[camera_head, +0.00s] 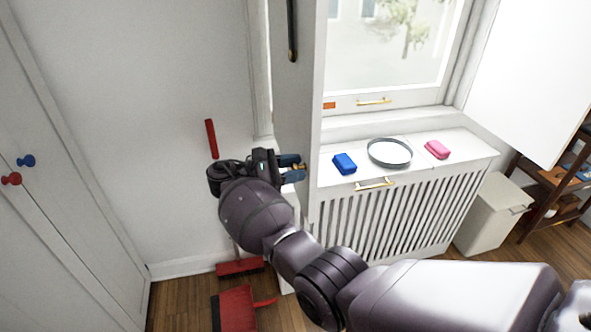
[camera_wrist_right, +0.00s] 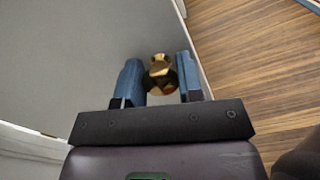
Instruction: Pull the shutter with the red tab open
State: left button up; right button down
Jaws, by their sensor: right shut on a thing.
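A white shutter panel (camera_head: 297,100) stands out from the left side of the window, seen nearly edge-on. Its brass knob (camera_head: 299,166) sits between the blue fingers of my right gripper (camera_head: 292,168), which is shut on it. In the right wrist view the knob (camera_wrist_right: 160,72) lies between the two fingertips (camera_wrist_right: 158,80), against the grey-looking panel face (camera_wrist_right: 75,55). A small orange-red tab (camera_head: 329,105) shows on the lower window frame, right beside the panel's edge. I cannot tell whether the panel itself bears a tab. My left gripper is not in view.
Another white panel (camera_head: 530,75) hangs at the upper right. A blue box (camera_head: 344,164), a round grey tray (camera_head: 390,152) and a pink box (camera_head: 437,149) rest on the radiator cover (camera_head: 462,148). A red brush (camera_head: 240,267) and dustpan (camera_head: 232,308) are on the floor.

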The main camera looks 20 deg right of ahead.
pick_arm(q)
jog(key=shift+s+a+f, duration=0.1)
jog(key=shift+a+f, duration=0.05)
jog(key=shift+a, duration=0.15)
pick_arm(e)
jog(key=shift+a+f, duration=0.1)
jog(key=shift+a, duration=0.15)
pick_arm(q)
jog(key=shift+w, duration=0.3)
pick_arm(e)
jog(key=c, duration=0.8)
grip_release()
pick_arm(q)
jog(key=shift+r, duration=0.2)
pick_arm(e)
jog(key=shift+o, duration=0.2)
